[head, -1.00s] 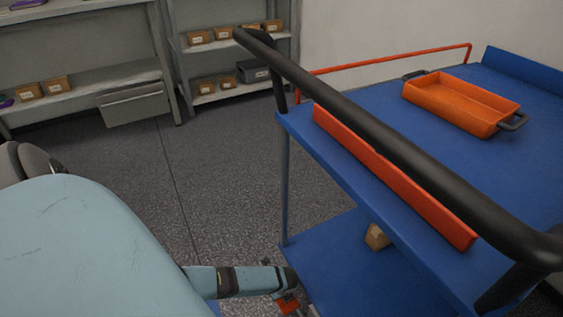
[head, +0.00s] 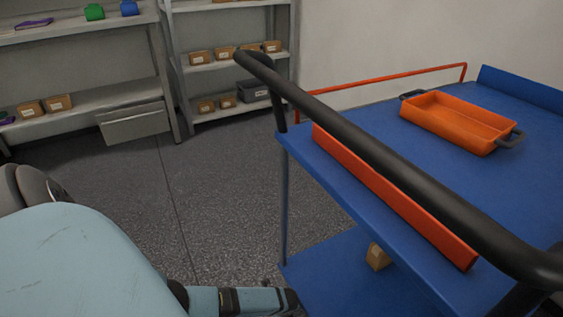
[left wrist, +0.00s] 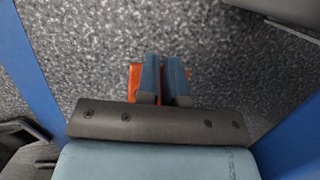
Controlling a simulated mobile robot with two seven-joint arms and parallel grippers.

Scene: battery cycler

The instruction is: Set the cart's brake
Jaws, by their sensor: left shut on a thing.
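The cart (head: 350,215) has a blue top deck, a blue lower shelf and a black push handle (head: 400,175). My left arm reaches down beside the cart's near left corner in the head view, and its fingers are below the picture. In the left wrist view my left gripper (left wrist: 164,72) has its two blue-grey fingers close together on an orange piece, which looks like the brake pedal (left wrist: 134,82). The fingers hide most of the pedal, so its angle cannot be told. My right gripper is not in view.
An orange tray (head: 460,120) stands on the cart's top deck. A small cardboard box (head: 378,257) sits on the lower shelf. Grey shelving (head: 85,108) with several boxes stands at the back left. The speckled floor between shelving and cart is clear.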

